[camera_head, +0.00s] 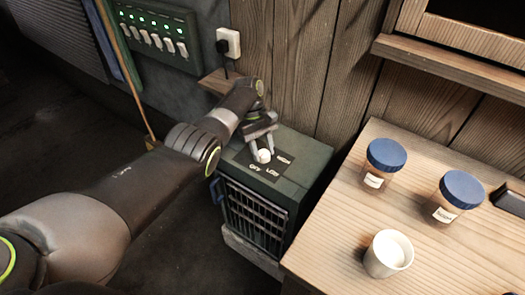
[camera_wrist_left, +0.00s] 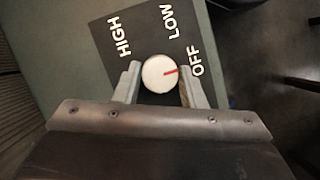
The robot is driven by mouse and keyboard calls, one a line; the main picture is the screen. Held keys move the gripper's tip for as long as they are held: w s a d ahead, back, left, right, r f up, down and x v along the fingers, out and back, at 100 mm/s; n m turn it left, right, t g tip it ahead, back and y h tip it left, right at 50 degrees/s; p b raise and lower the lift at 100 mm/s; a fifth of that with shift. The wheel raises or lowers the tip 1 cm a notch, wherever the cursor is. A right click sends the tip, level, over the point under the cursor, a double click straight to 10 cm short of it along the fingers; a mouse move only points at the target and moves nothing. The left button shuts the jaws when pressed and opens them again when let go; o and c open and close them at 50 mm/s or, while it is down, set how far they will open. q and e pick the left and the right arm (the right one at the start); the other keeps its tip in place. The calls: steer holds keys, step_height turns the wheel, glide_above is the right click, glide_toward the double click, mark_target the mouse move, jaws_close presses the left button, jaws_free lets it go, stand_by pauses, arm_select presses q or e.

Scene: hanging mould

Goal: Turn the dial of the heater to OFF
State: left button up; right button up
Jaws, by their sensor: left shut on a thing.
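The heater (camera_head: 300,172) is a dark green box with a front grille, standing on the floor against the plank wall. Its white round dial (camera_head: 264,155) sits on a dark plate marked HIGH, LOW and OFF. In the left wrist view the dial (camera_wrist_left: 158,76) has a red pointer line directed right, close to the OFF lettering (camera_wrist_left: 197,62). My left gripper (camera_head: 261,149) is over the heater top, shut on the dial. Its two fingers (camera_wrist_left: 160,88) stand on either side of the dial. My right gripper is in neither view.
A wooden table (camera_head: 350,235) right of the heater holds two blue-lidded jars (camera_head: 383,163) (camera_head: 456,197), a white cup (camera_head: 388,254) and a dark object (camera_head: 510,199). A switch panel (camera_head: 155,35) and a socket with a plug (camera_head: 228,43) are on the wall behind.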

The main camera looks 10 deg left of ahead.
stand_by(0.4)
arm_select(q)
steer(key=o, duration=1)
steer(key=b+v, duration=0.1)
steer(key=v, duration=1.1)
